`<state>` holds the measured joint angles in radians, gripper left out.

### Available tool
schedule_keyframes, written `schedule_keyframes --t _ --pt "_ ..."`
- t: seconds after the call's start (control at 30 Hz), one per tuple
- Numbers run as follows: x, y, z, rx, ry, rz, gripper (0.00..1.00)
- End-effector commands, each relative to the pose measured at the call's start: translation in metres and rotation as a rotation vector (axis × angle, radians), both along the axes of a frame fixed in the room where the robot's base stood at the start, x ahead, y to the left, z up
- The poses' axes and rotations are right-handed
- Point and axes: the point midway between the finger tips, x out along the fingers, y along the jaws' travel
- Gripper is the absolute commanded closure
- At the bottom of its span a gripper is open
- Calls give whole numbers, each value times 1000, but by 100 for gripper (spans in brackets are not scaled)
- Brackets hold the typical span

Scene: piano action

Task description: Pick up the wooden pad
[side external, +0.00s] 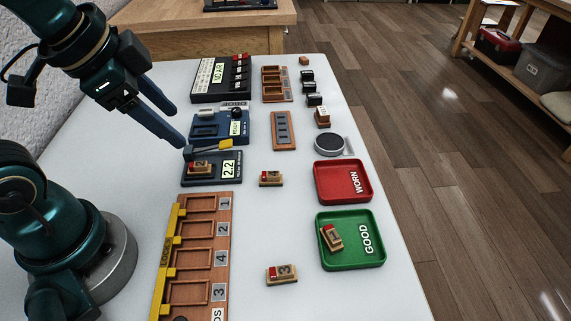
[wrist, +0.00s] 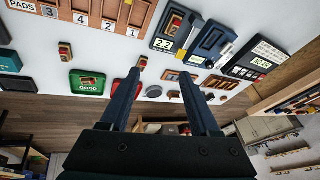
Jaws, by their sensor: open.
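Several wooden pads with red tops and numbered faces are in view. One wooden pad (side external: 271,178) lies alone on the white table left of the red tray. Another (side external: 282,273) lies nearer the front, one (side external: 333,237) lies tilted in the green tray (side external: 350,262), and one (side external: 200,168) rests on the dark gauge reading 2.2 (side external: 229,168). My gripper (side external: 179,128) is open and empty, above the left side of the table near the blue device. In the wrist view my gripper (wrist: 160,78) has its fingers wide apart with nothing between them.
The red WORN tray (side external: 330,187) and a dark round disc (side external: 329,144) stand along the right edge. A slotted rack with a yellow bar (side external: 194,251) lies at front left. The blue device (side external: 205,129) and black box (side external: 205,87) stand behind. The table's middle is mostly clear.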

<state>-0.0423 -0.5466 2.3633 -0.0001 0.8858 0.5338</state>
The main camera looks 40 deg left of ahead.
Motion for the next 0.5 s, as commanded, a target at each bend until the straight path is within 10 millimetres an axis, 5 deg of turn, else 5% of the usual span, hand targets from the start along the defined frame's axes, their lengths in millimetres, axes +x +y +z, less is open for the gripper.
schedule_keyframes --t 0.3,0.5 --pt "39 28 -39 109 238 -279 38" --pt "48 44 -73 83 368 -323 38"
